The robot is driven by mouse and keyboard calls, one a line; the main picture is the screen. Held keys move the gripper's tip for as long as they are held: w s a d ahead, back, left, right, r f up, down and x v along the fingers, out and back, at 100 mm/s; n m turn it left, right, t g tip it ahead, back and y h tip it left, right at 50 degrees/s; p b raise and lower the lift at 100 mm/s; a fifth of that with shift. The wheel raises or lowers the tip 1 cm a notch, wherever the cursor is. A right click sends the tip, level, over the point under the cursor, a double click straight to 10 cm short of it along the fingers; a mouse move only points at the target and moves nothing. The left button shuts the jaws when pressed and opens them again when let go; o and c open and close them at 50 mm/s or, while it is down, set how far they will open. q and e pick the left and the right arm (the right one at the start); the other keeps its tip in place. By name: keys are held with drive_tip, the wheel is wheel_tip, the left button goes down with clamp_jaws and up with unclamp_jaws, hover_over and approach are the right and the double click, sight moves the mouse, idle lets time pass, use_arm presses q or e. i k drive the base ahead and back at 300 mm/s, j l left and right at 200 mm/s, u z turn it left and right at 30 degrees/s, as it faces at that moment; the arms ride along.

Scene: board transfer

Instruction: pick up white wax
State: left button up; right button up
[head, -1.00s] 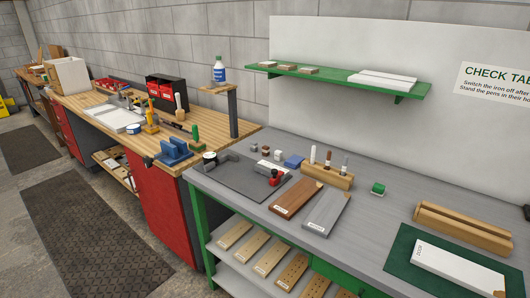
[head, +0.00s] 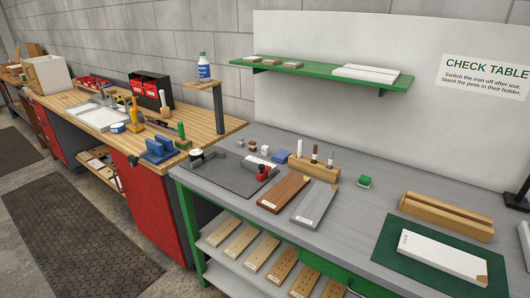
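A white upright stick (head: 299,148) stands at the left end of a wooden holder (head: 314,168) on the grey check table. A brown-tipped stick (head: 314,153) and a darker stick with a pale lower part (head: 330,158) stand beside it in the same holder. Small blocks lie further left, among them a grey one (head: 240,143) and a pale one (head: 265,150). I cannot tell from any label which thing is the white wax. Neither of my grippers is in view.
A reddish-brown board (head: 284,192) and a grey board (head: 315,203) lie in front of the holder. A dark plate (head: 225,176) lies left. A white board (head: 443,256) lies on a green mat (head: 389,248) at right. A green shelf (head: 300,70) hangs above.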

sight(265, 150)
drive_tip(key=z, duration=1.1)
drive_tip(key=u, duration=1.25)
drive_tip(key=i+j, duration=0.15)
drive_tip(key=j, duration=0.2)
drive_tip(key=i+j, duration=0.1)
drive_tip(key=j, duration=0.25)
drive_tip(key=i+j+z, duration=0.1)
drive_tip(key=j, duration=0.2)
drive_tip(key=i+j, duration=0.2)
drive_tip(key=j, duration=0.15)
drive_tip(key=i+j, duration=0.1)
drive_tip(key=j, duration=0.25)
drive_tip(key=z, duration=0.05)
